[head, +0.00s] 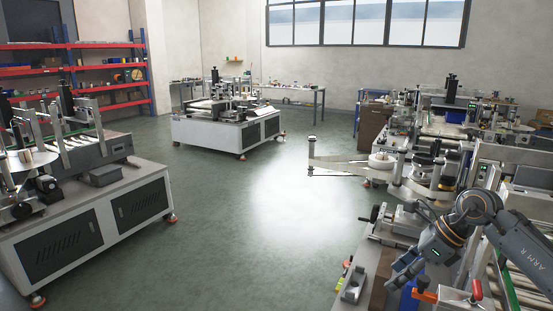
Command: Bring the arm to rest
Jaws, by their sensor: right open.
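My right arm comes in from the lower right and bends at a raised joint. Its grey gripper (398,287) points down and to the left over the near edge of the labelling machine on the right. The gripper is open, with nothing seen between its fingers. A red-handled clamp (424,292) is close to the gripper's right; I cannot tell whether they touch. My left gripper and left arm are not in view.
The right labelling machine (432,172) reaches out with a film arm (335,165). Another labeller (90,220) stands at the left, and one (228,128) farther back. Red shelves (105,75) line the back left. The green floor (265,230) in the middle is clear.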

